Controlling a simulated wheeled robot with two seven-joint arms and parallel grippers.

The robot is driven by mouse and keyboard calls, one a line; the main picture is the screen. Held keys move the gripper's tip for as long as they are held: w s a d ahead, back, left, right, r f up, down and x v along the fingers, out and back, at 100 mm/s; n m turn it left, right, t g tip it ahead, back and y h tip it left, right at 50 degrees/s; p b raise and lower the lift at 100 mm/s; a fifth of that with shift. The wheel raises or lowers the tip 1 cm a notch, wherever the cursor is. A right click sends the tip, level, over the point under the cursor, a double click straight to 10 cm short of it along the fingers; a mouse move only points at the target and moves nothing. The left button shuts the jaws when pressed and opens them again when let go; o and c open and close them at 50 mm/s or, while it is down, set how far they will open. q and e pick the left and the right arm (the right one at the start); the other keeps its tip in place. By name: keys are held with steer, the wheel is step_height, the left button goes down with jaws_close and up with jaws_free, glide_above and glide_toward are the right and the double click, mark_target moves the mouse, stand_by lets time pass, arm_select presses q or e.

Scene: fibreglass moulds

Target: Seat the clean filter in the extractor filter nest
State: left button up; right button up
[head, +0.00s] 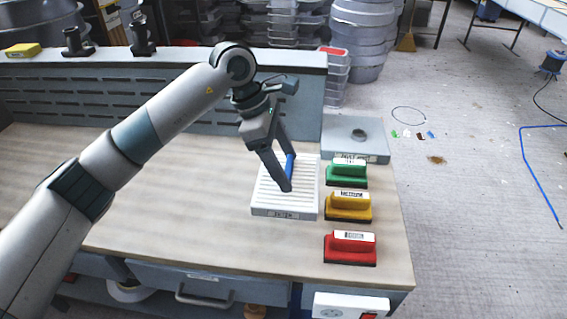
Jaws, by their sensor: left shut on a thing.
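A white ribbed panel (266,196), which looks like the clean filter, lies flat on the right part of the bench. It has a small label on its front edge, too small to read. My left gripper (289,174) reaches down over the panel and is shut on a blue bar-like handle (290,166) above its ribs. The fingers hide part of the handle and panel. I cannot tell whether the panel rests in a nest or directly on the bench. My right gripper is not in view.
Green (346,175), yellow (348,207) and red (350,250) labelled blocks with handles stand right of the panel. A grey box (335,143) with a round opening is behind them. A slotted back panel (60,100) borders the bench (190,225), which is clear at left.

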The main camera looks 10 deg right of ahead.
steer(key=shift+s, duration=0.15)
arm_select(q)
steer(key=shift+a, duration=0.1)
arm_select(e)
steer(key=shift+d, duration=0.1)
